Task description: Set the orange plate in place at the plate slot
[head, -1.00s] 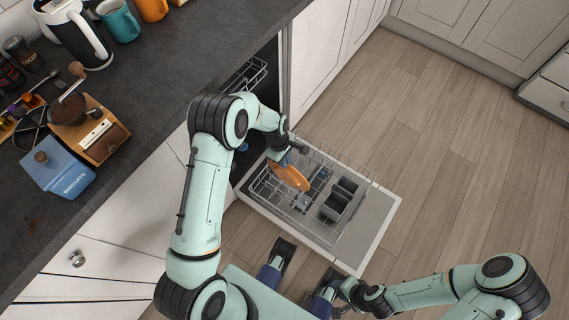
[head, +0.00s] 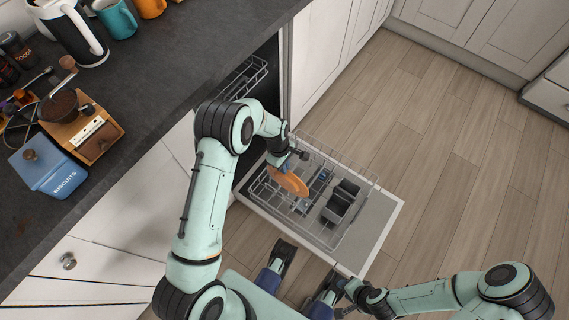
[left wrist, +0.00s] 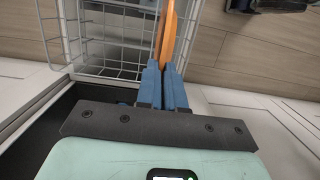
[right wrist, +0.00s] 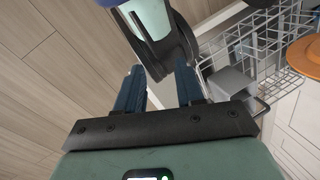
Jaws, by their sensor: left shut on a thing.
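My left gripper (head: 291,162) is shut on the orange plate (head: 288,181), gripping it by its edge. The plate is tilted on edge over the left part of the pulled-out dishwasher rack (head: 322,232). In the left wrist view the plate (left wrist: 165,32) stands nearly edge-on between the blue fingertips (left wrist: 166,68), beside the white wires (left wrist: 112,38). I cannot tell whether it touches the rack, and the exact plate slot cannot be made out. My right gripper (right wrist: 158,88) has its fingers apart with nothing between them, away from the plate (right wrist: 303,55).
A dark grey cutlery basket (head: 337,207) sits in the rack, right of the plate. The open dishwasher door (head: 378,228) lies under the rack. The worktop (head: 150,70) at left holds a blue biscuit tin (head: 50,172), a grinder and mugs. The wooden floor at right is clear.

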